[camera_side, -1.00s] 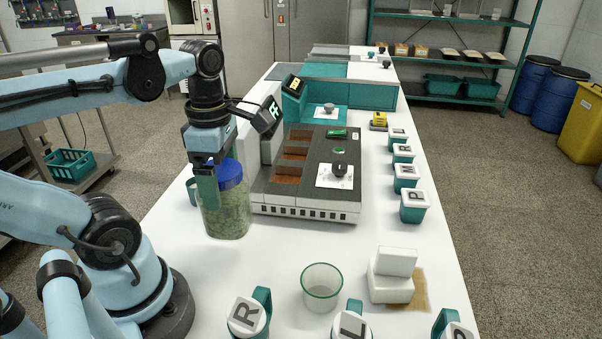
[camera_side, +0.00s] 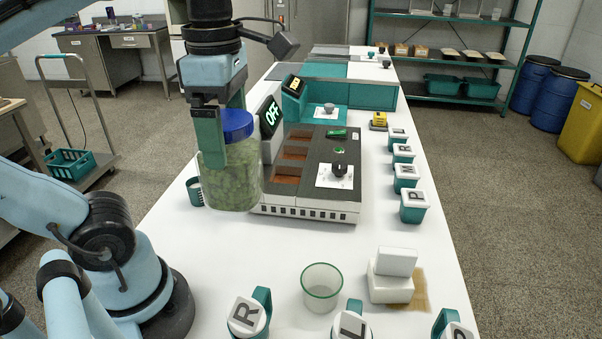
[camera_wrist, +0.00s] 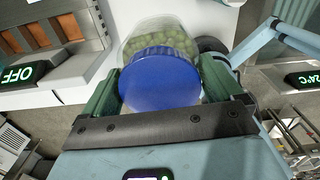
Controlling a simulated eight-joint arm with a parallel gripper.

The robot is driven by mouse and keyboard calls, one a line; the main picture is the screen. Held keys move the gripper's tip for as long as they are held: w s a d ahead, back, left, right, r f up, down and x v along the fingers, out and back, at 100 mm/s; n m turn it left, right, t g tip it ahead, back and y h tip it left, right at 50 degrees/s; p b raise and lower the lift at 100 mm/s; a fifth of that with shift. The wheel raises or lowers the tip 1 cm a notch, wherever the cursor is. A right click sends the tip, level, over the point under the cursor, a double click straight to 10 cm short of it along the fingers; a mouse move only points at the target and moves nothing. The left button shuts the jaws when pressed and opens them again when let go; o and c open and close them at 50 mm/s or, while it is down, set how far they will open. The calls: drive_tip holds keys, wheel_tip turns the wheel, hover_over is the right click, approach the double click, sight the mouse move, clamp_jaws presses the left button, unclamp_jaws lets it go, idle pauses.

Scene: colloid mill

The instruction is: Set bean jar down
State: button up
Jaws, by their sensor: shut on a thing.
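The bean jar (camera_side: 238,182) is clear, full of green beans, with a blue lid (camera_side: 236,124). It stands upright in the side view, left of the grey machine and overlapping its left edge in the picture. My gripper (camera_side: 222,150) is shut on the jar near its top, with green fingers. In the wrist view the blue lid (camera_wrist: 160,80) sits between the two fingers (camera_wrist: 162,92), and green beans (camera_wrist: 165,35) show through the jar beyond it. The jar appears raised off the table; how high I cannot tell.
The grey machine (camera_side: 345,205) has a display reading OFF (camera_side: 271,116). A teal cup (camera_side: 194,191) stands behind the jar.

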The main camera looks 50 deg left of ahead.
wheel_tip(320, 180, up, 4)
drive_tip(key=shift+f, duration=0.1)
drive_tip(key=w+a+r+n, duration=0.1)
drive_tip(key=w+a+n, duration=0.1)
drive_tip(key=w+a, duration=0.35)
drive_tip(key=w+a+n, duration=0.2)
drive_tip(key=a, duration=0.7)
drive_tip(key=w+a+r+n, duration=0.1)
drive_tip(key=w+a+n, duration=0.1)
drive_tip(key=w+a, duration=0.35)
drive_tip(key=s+a+f+n, duration=0.1)
drive_tip(key=a, duration=0.6)
drive_tip(key=s+a+f+n, duration=0.1)
drive_tip(key=s+a+f, duration=0.1)
drive_tip(key=a, duration=0.4)
wheel_tip(320, 180, down, 21)
drive_tip(key=shift+w, duration=0.15)
drive_tip(key=shift+f, duration=0.25)
drive_tip(key=o, duration=1.2)
drive_tip(key=shift+c, duration=0.2)
